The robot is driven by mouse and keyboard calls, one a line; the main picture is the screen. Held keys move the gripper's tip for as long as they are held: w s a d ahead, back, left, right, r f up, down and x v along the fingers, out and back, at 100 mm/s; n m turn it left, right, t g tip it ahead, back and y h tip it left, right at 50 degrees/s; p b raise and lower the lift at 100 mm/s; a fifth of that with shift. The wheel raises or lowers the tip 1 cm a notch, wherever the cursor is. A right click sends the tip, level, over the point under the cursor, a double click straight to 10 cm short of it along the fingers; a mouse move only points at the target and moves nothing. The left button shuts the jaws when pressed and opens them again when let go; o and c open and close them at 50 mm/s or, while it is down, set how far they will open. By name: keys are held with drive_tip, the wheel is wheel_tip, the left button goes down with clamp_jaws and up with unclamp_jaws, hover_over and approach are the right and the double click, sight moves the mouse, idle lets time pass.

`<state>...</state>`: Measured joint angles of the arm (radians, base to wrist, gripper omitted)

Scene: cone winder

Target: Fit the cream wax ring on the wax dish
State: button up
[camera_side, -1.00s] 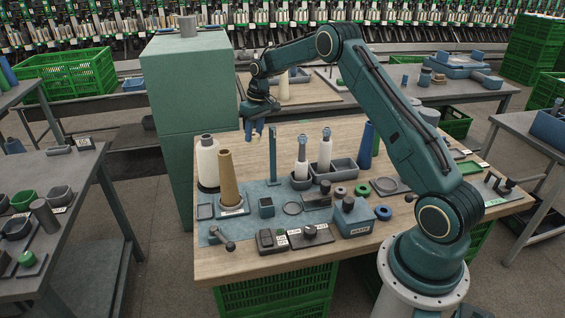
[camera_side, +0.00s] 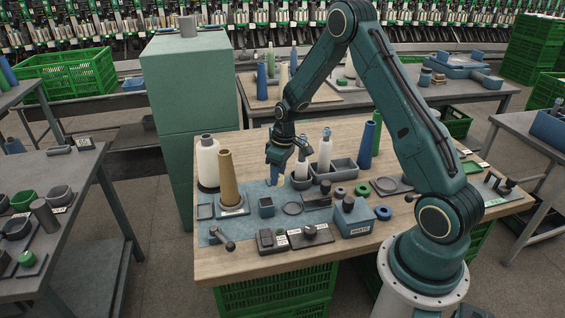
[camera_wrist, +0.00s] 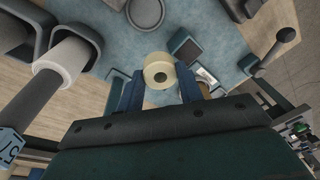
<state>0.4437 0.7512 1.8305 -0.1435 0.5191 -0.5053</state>
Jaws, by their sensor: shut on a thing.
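The cream wax ring (camera_wrist: 159,72) is held between the blue fingers of my gripper (camera_wrist: 160,88) in the wrist view, its dark centre hole facing the camera. In the side view my gripper (camera_side: 275,181) points down just above the blue mat; the ring cannot be made out there. A flat round grey dish (camera_side: 292,208), which looks like the wax dish, lies on the mat to the right of and nearer the camera than my fingers. It also shows at the top of the wrist view (camera_wrist: 146,12), apart from the ring.
A small square box (camera_side: 266,207) stands close to the dish. A brown cone (camera_side: 228,178) stands to the left. Bowls with white bobbins (camera_side: 302,181) stand close on the right. Green (camera_side: 361,190) and blue (camera_side: 383,212) rings lie further right.

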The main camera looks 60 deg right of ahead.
drive_tip(key=shift+n, duration=0.7)
drive_tip(key=s+f, duration=0.2)
drive_tip(key=s, duration=0.1)
drive_tip(key=s+f, duration=0.1)
drive_tip(key=s, duration=0.1)
drive_tip(key=shift+s+d, duration=0.1)
drive_tip(key=shift+d, duration=0.3)
drive_tip(key=shift+f, duration=1.8)
drive_tip(key=shift+f, duration=0.8)
idle(0.5)
drive_tip(key=o, duration=1.6)
drive_tip(key=shift+r, duration=0.1)
drive_tip(key=shift+r, duration=3.9)
